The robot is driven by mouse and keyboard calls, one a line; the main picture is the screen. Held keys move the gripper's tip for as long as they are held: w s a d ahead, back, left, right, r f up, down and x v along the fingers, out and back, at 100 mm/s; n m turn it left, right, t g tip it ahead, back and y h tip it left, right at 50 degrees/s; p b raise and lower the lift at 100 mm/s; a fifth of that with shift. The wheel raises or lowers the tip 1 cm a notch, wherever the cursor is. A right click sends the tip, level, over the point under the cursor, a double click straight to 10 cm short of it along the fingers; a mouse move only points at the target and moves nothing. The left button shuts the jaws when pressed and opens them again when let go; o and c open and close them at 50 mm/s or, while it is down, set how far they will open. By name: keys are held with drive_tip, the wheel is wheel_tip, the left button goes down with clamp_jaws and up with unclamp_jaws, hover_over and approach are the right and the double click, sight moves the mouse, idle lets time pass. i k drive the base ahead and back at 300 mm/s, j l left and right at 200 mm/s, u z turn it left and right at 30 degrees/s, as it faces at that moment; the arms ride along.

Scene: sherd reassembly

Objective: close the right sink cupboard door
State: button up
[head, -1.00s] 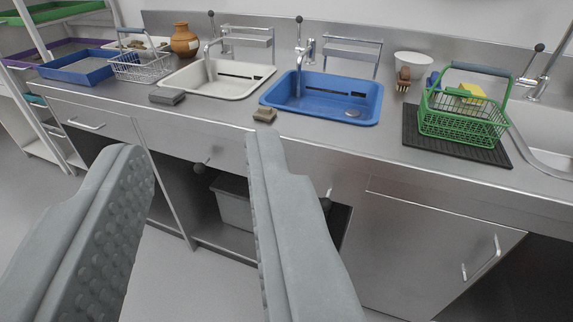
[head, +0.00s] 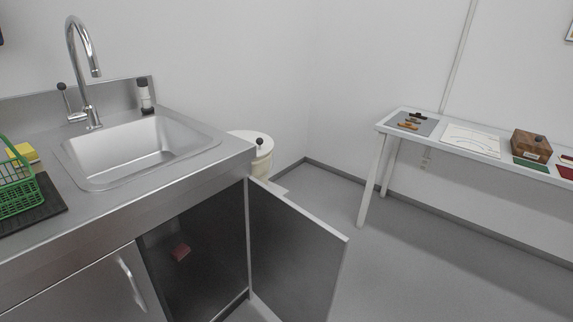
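The right sink cupboard door (head: 295,258) stands swung out at the right end of the steel counter, hinged on its right side, showing its dark inner face. The neighbouring cupboard door (head: 85,295) to the left is shut and has a vertical bar handle (head: 132,284). The steel sink (head: 140,150) with its tall tap is above. My gripper is not in the picture.
A white lidded bin (head: 255,150) stands past the counter's right end. A white table (head: 470,142) with a wooden box (head: 531,146) and papers stands along the right wall. A green wire basket (head: 18,190) sits on the counter at left. The floor (head: 425,250) between door and table is clear.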

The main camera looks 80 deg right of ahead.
sight(296, 259)
drive_tip(key=k+l, duration=0.2)
drive_tip(key=k+l+z, duration=0.1)
drive_tip(key=l, duration=0.35)
drive_tip(key=k+l, duration=0.25)
drive_tip(key=k+l+z, duration=0.1)
drive_tip(key=l, duration=0.3)
drive_tip(key=k+l, duration=0.2)
drive_tip(key=l, duration=0.15)
drive_tip(key=k+l+z, duration=0.15)
drive_tip(key=l, duration=0.2)
drive_tip(key=k+l, duration=0.15)
drive_tip(key=l, duration=0.2)
drive_tip(key=k+l+z, duration=0.1)
drive_tip(key=l, duration=0.25)
